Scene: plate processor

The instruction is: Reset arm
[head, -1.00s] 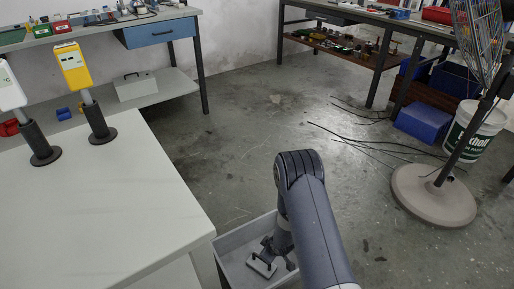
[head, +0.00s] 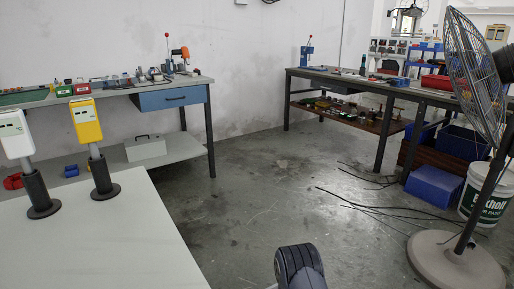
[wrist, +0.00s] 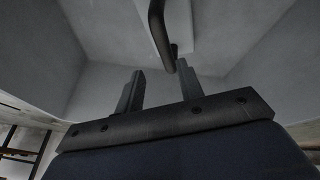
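My gripper (wrist: 160,84) shows in the wrist view with its two dark fingers apart and nothing clearly between them. A dark bent handle (wrist: 157,28) on a pale block or lid (wrist: 180,22) is just past the fingertips, near the right finger; I cannot tell whether they touch. Grey bin walls (wrist: 95,45) surround the fingers. In the head view only a dark rounded joint of my arm shows at the bottom edge; the gripper is out of that view.
A white table (head: 90,240) with white (head: 14,133) and yellow (head: 86,120) meters stands at left. A workbench with a blue drawer (head: 172,98) is behind it. A fan base (head: 455,262), a bucket (head: 480,200) and a blue bin (head: 433,186) stand right.

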